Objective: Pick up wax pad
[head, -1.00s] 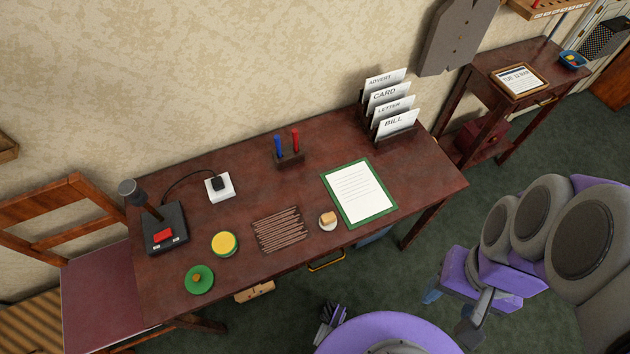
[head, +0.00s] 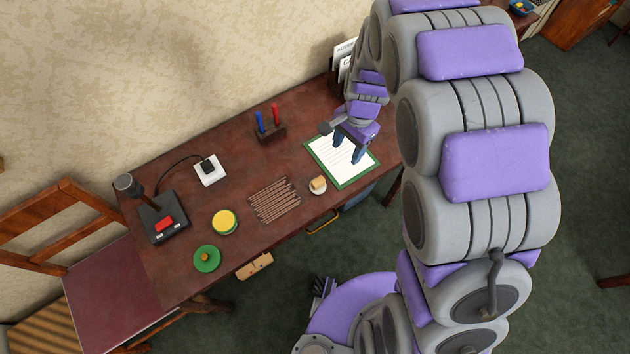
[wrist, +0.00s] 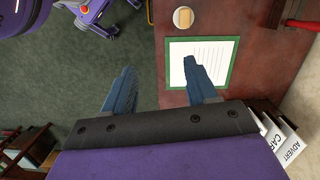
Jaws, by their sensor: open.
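The wax pad appears to be the small tan block (head: 318,183) resting on a round pale dish (head: 317,190) on the dark red-brown desk (head: 240,235). In the wrist view the tan block (wrist: 184,16) shows at the top edge, beyond the fingertips. My gripper (head: 347,149) is open and empty, fingers pointing down over the green-bordered paper (head: 325,152), to the right of the dish. In the wrist view my gripper (wrist: 159,64) has one finger over the paper and the other over the floor. Its height above the desk is hard to tell.
A yellow-topped round tin (head: 224,221), a green knobbed lid (head: 207,259) and a bundle of thin brown sticks (head: 274,199) lie left of the dish. Behind are a pen stand (head: 268,132) and white socket box (head: 209,170). A letter rack (head: 340,78) is partly hidden by my arm.

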